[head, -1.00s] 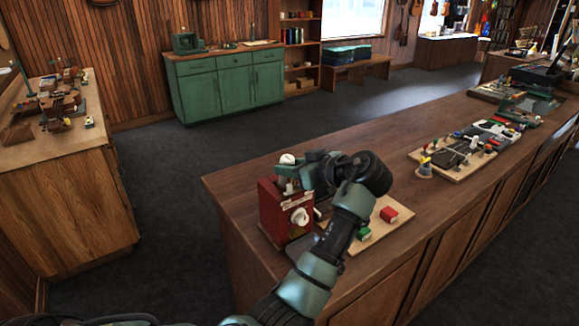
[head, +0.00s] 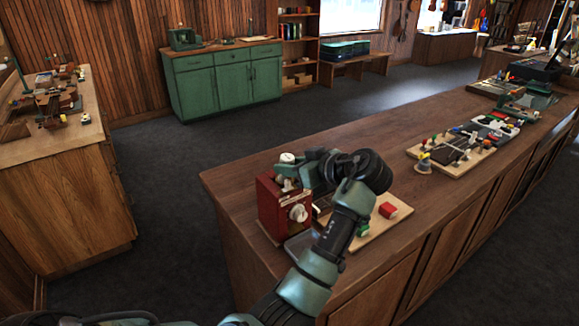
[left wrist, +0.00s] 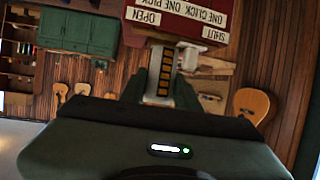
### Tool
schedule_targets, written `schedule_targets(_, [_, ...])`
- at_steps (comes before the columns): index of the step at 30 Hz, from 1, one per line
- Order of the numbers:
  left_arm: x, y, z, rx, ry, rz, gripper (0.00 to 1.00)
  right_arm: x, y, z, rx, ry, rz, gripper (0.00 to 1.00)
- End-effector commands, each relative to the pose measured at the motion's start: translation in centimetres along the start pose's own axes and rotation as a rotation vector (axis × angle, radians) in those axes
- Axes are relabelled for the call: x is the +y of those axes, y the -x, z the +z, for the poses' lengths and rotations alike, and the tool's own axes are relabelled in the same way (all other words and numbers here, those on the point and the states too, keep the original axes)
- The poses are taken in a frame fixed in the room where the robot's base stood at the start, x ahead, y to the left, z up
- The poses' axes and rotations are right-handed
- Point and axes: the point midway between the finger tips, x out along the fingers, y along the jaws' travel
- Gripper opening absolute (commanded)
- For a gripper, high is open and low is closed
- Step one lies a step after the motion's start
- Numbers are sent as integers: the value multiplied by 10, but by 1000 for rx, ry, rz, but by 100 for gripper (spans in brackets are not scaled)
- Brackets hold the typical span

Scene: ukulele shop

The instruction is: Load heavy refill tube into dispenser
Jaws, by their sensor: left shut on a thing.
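The red dispenser (head: 270,208), with a pale round knob on its front, stands near the left end of the long wooden counter. My left gripper (head: 290,174) is just above the dispenser's top and is shut on the refill tube. The tube's white cap (head: 288,157) shows above the fingers. In the left wrist view the tube (left wrist: 163,78), with a dark strip and yellow marks, lies between the fingers, and the dispenser (left wrist: 178,25) appears upside down with OPEN and SHUT labels. Whether the tube's lower end is inside the dispenser is hidden. My right gripper is out of view.
A wooden board with a red block (head: 387,210) and a green block (head: 362,231) lies right of the dispenser. A board of small parts (head: 455,158) is farther along the counter (head: 330,145).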

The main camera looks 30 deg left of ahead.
Motion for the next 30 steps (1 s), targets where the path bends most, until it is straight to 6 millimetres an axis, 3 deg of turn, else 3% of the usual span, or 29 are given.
schedule_targets(12, [0, 5, -13, 0, 2, 0, 0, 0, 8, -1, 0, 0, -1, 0])
schedule_targets(30, [0, 6, -13, 0, 1, 0, 0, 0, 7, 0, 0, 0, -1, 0])
